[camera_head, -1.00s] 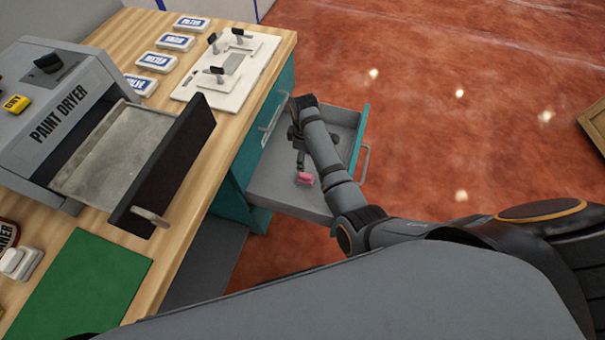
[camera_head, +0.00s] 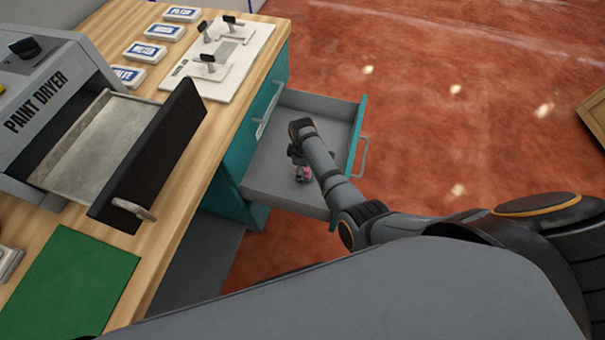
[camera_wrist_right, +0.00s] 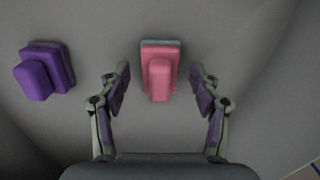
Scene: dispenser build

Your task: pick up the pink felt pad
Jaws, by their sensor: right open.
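The pink felt pad (camera_wrist_right: 160,72) lies on the grey drawer floor in the right wrist view, with a raised pink grip and a grey-blue edge. My right gripper (camera_wrist_right: 161,84) is open, its two fingers on either side of the pad with a gap at each side. In the head view my right gripper (camera_head: 301,174) is down in the open drawer, at the pink pad (camera_head: 308,173), which is partly hidden by my arm. My left gripper is not in view.
A purple pad (camera_wrist_right: 44,70) lies left of the pink one. The open teal drawer (camera_head: 350,150) has raised walls around my gripper. The paint dryer (camera_head: 50,100) with its open tray, a green mat (camera_head: 70,280) and a white board (camera_head: 240,65) are on the wooden counter.

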